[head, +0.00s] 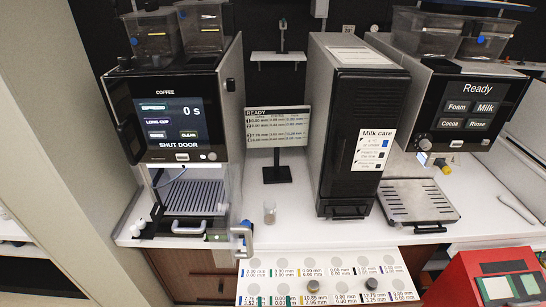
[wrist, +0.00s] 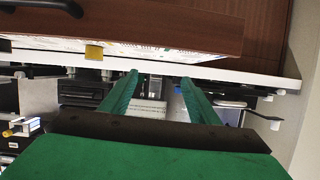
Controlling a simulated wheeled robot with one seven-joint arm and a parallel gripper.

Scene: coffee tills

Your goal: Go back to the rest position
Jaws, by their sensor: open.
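My gripper (wrist: 159,78) shows in the wrist view as two green fingers reaching up from a dark bar and a green body. The fingers are apart and nothing is held between them. The picture appears upside down, with the white counter edge (wrist: 215,72) just beyond the fingertips. I cannot make out my gripper in the head view. The coffee machine (head: 172,130) at left in the head view displays "SHUT DOOR".
A black milk cooler (head: 360,140) and a machine reading "Ready" (head: 470,105) stand to the right. A small jar (head: 270,212) stands near the counter front. Below it, a white labelled panel (head: 325,270) juts out. A red box (head: 485,280) is at lower right.

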